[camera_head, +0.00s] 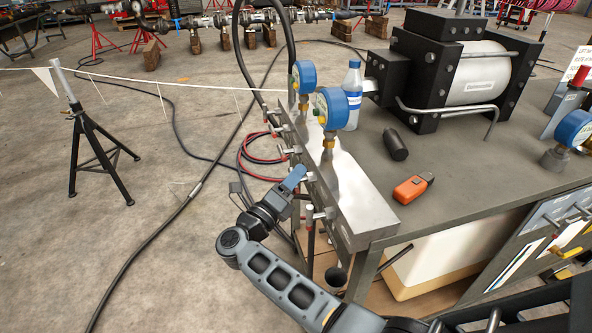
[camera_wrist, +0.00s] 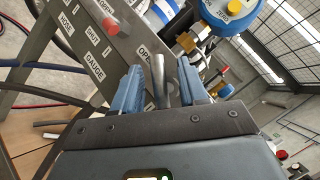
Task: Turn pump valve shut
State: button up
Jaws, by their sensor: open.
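A metal manifold block (camera_head: 352,205) runs along the bench's left edge, with several small valve handles on its left face. In the wrist view its labelled panel (camera_wrist: 75,60) reads SHUT, GAUGE and OPEN, among other words. My gripper (camera_head: 297,176) is at the near part of that face. In the wrist view my gripper (camera_wrist: 160,78) is open, with a bare metal valve lever (camera_wrist: 158,82) standing between its blue fingers, beside the OPEN label. No clear contact with the lever shows. I cannot read a pump label, so I cannot tell whether this lever is the pump valve.
Two blue gauges (camera_head: 331,108) stand on the block. A pump (camera_head: 455,75), a bottle (camera_head: 352,95), a black cylinder (camera_head: 395,145) and an orange device (camera_head: 412,188) are on the bench (camera_head: 450,170). Hoses hang beside the block. A red knob (camera_wrist: 111,26) sits farther along the panel.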

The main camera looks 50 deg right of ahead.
jog(key=shift+x, duration=0.95)
jog(key=shift+c, duration=0.2)
jog(key=shift+a, duration=0.1)
grip_shut()
